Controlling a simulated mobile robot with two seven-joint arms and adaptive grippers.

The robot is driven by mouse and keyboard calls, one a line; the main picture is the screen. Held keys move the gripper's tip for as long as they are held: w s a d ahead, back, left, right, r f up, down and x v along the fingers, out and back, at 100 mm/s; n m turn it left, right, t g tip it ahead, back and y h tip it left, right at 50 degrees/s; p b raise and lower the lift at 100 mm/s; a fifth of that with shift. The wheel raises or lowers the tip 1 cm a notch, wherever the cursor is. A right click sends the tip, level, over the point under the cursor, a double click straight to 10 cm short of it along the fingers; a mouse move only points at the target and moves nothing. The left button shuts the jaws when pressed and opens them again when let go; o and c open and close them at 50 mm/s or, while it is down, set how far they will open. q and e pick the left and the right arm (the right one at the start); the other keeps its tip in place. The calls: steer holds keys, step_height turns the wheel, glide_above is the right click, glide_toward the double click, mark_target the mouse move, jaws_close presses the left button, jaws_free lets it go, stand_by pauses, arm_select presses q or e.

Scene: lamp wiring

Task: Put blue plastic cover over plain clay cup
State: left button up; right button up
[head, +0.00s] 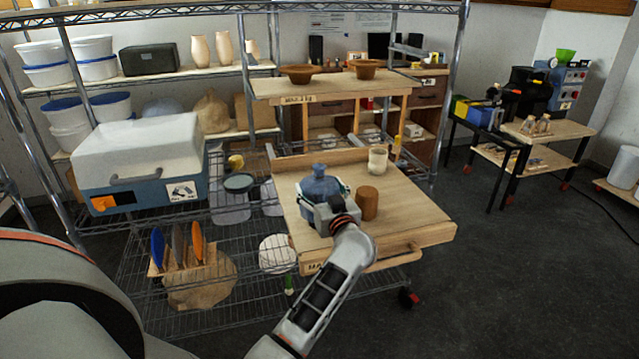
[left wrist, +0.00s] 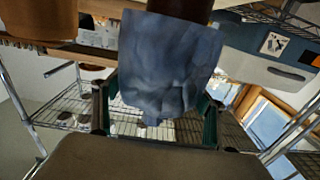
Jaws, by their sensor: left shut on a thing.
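A translucent blue plastic cover (head: 319,184) with a knob on top is upright above the wooden cart top (head: 418,222). My left gripper (head: 324,196) is shut on the cover; its fingers lie on both sides of it in the left wrist view. The cover (left wrist: 168,62) fills the middle of that view. A dark brown thing (left wrist: 186,8) shows at its wide end; I cannot tell whether it is a cup under the cover. A plain brown clay cylinder (head: 367,204) stands just right of the gripper. A cream cup (head: 377,161) stands farther back. My right gripper is not in view.
A raised shelf (head: 330,88) with two brown bowls stands behind the cart top. A wire rack (head: 190,300) with a white and blue box (head: 140,150) is at the left. The right part of the cart top is bare.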

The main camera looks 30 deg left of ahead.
arm_select(q)
steer(key=shift+f+b, duration=0.45)
steer(key=shift+f, duration=1.3)
steer(key=shift+f, duration=0.45)
steer(key=o, duration=1.2)
steer(key=v, duration=0.6)
steer(key=shift+s+d, duration=0.1)
steer(key=shift+d, duration=0.1)
steer(key=shift+s+d, duration=0.35)
